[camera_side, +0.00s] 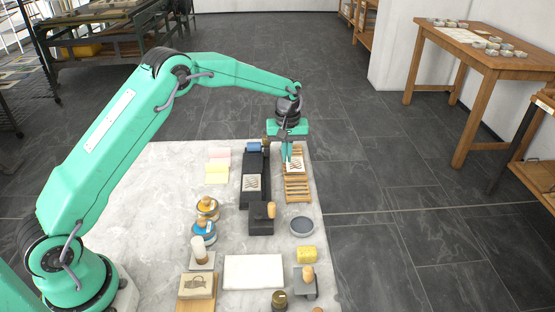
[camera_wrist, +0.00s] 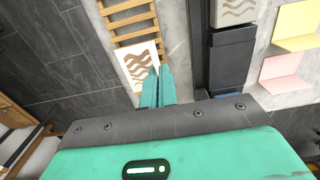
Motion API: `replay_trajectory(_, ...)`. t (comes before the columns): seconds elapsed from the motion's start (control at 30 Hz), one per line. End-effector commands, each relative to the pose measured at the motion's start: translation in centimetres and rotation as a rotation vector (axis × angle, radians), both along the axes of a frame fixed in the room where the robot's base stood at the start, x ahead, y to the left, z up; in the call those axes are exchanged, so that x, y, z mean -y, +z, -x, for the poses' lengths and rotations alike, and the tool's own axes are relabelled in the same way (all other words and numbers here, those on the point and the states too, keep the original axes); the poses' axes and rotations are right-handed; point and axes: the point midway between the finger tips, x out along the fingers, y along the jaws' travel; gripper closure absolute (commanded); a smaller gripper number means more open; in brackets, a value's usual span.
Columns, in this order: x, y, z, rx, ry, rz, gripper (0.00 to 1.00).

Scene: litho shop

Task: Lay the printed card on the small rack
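A white printed card (camera_side: 294,166) with brown wavy lines is over the small wooden slatted rack (camera_side: 298,188), toward its far end. In the wrist view the card (camera_wrist: 136,62) is a little askew to the slats of the rack (camera_wrist: 122,17); whether it rests fully on them is unclear. My gripper (camera_side: 287,158) points down at the card's edge. In the wrist view its fingertips (camera_wrist: 160,68) are close together at the card's right edge, and the near finger covers part of it. I cannot tell whether they pinch the card.
A dark press (camera_side: 247,193) with a similar wavy print stands left of the rack. Pink and yellow papers (camera_side: 217,172) lie farther left. A round grey dish (camera_side: 301,226), a yellow sponge (camera_side: 306,255) and stamps (camera_side: 203,254) stand nearer. The slab's right edge is close beside the rack.

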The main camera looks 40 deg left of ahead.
Motion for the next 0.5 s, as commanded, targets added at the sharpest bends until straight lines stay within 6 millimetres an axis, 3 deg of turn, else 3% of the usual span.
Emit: replay_trajectory(0.5, 0.0, -2.0, 0.0, 0.000, 0.000, 0.000, 1.00)
